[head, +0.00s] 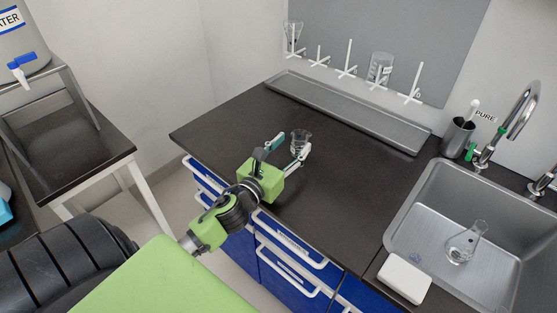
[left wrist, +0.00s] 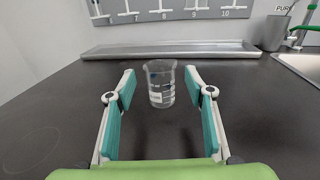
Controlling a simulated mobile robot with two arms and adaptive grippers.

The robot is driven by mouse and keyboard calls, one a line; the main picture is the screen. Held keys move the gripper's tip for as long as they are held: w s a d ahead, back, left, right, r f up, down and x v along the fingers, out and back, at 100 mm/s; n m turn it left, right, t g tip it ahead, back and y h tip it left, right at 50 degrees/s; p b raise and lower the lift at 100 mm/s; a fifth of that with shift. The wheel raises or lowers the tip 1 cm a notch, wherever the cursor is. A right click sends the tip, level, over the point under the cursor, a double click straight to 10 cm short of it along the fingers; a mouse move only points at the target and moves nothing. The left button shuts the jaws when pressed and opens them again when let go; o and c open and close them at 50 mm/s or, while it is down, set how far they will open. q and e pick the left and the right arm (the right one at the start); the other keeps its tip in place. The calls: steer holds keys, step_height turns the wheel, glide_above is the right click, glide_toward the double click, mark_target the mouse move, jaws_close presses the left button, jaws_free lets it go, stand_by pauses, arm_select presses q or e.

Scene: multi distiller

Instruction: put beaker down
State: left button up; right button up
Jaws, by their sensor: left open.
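A clear glass beaker (head: 301,141) stands upright on the black countertop (head: 340,185). It also shows in the left wrist view (left wrist: 161,92), with white markings on its side. My left gripper (head: 289,145) is open, with its green-padded fingers apart. In the left wrist view its fingertips (left wrist: 162,82) lie to either side of the beaker, with visible gaps on both sides. The beaker stands at or just beyond the fingertips. My right gripper is not in view.
A long metal tray (head: 345,110) lies along the wall below a peg rack (head: 347,60). A steel sink (head: 440,215) holding a glass flask (head: 465,243) is at right. A white box (head: 404,279) sits by the sink. The countertop around the beaker is clear.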

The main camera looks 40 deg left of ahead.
arm_select(q)
steer(key=s, duration=0.4)
steer(key=s+b, duration=0.1)
steer(key=s, duration=0.2)
steer(key=shift+s+d, duration=0.1)
steer(key=shift+d, duration=0.15)
